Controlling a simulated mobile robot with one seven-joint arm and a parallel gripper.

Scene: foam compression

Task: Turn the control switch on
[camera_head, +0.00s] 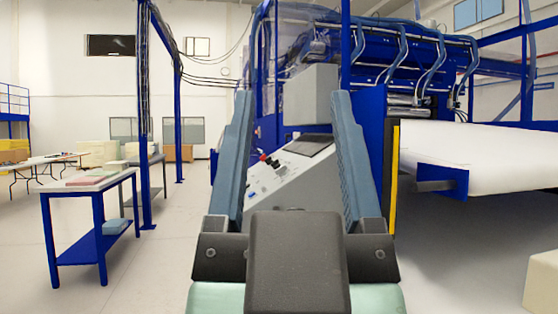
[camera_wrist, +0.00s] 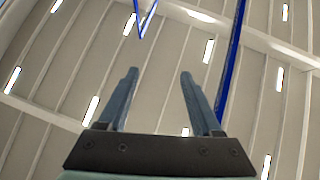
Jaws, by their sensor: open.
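A grey control console (camera_head: 282,180) with a sloped face stands ahead, seen between my fingers in the head view. Its face carries a dark screen (camera_head: 309,145), a red control (camera_head: 265,157), a black control and several small blue buttons. I cannot tell which of these is the control switch or how it is set. My gripper (camera_head: 288,95) is open and empty, its two blue-grey fingers spread and touching nothing. The wrist view shows the open fingers (camera_wrist: 158,78) against the ceiling, with no console in view.
A large blue-framed machine (camera_head: 400,60) stands behind and right of the console, with a wide white sheet (camera_head: 480,160) on the right. A yellow vertical bar (camera_head: 394,180) stands near it. A blue-legged table (camera_head: 90,187) is at left. Open floor (camera_head: 150,270) lies between.

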